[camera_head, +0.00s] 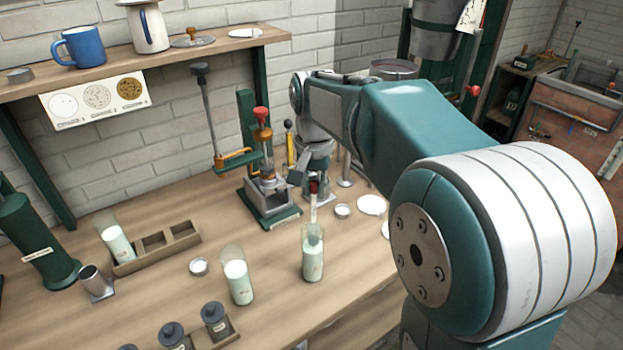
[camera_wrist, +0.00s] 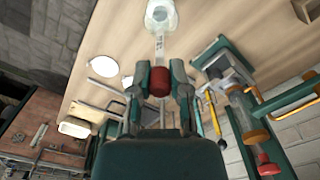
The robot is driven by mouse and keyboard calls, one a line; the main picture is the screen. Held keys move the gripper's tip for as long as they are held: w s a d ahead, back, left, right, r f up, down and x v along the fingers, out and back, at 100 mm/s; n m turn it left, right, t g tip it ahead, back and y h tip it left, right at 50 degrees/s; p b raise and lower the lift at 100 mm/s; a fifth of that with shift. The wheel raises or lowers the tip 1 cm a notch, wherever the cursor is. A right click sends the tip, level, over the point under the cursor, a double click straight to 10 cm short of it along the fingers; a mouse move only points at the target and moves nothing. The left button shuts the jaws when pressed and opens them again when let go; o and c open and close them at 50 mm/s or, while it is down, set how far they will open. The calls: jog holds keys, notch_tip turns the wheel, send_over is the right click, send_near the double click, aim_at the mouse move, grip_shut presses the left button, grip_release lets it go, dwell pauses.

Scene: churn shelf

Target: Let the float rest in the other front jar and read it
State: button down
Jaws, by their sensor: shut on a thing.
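My gripper (camera_head: 314,183) points down over the bench and is shut on the red top of the float (camera_wrist: 159,82). The float's pale, thin stem (camera_head: 313,208) hangs upright from the fingers over the right front jar (camera_head: 313,262). Its lower part appears to be inside the glass of that jar, but I cannot tell how deep it sits. In the wrist view the stem runs up to the jar (camera_wrist: 160,14) at the top edge. The left front jar (camera_head: 239,287) holds white liquid and stands apart. The scale marks are too small to read.
A third jar (camera_head: 117,243) stands in a wooden rack (camera_head: 155,257) at the left. Dark lidded pots (camera_head: 213,315) stand at the front. A small white dish (camera_head: 199,267) lies between rack and jars.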

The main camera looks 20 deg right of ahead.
aim_at(312, 223)
jog(key=shift+f, duration=0.65)
jog(key=shift+a+f, duration=0.15)
jog(key=shift+f, duration=0.45)
jog(key=shift+a+f, duration=0.15)
jog(key=shift+f, duration=0.4)
jog(key=shift+d+f, duration=0.2)
jog(key=shift+f, duration=0.95)
jog(key=shift+a+f, duration=0.1)
jog(key=shift+f, duration=1.2)
jog(key=c, duration=0.5)
grip_release()
